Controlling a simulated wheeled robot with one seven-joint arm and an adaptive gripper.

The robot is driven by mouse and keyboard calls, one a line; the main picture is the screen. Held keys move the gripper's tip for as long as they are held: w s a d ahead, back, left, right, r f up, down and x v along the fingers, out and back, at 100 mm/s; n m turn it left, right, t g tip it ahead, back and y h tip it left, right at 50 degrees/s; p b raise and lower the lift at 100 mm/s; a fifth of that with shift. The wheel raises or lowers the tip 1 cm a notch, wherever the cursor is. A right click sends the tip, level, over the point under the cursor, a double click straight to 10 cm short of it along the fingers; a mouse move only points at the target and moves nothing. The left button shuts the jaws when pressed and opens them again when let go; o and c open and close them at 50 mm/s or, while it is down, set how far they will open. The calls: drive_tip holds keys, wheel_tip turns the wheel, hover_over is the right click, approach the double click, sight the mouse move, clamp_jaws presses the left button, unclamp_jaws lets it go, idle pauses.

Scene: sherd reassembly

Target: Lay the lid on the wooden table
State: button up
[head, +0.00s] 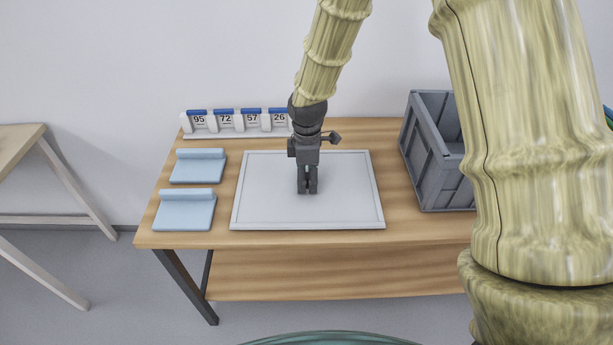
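A pale grey-white rectangular panel with a raised rim (262,200) lies flat in the middle of the wooden table (420,229). It is the only thing in view that looks like a lid; I cannot tell whether it is the lid itself, a tray, or a lid on a tray. My gripper (307,192) points down over the middle of this panel, its fingers close together. I cannot tell whether the fingertips touch the panel or hold a small part of it. The gripper hides the panel's surface under it.
A grey open crate (423,168) stands on the right of the table, partly behind my arm. Two light blue pads (184,212) (198,168) lie at the left. A white rack with numbered cards (226,133) stands at the back. Another table (18,143) is far left.

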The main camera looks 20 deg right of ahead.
sight(307, 175)
drive_tip(key=shift+r, duration=0.15)
wheel_tip(307, 175, up, 12)
idle(0.7)
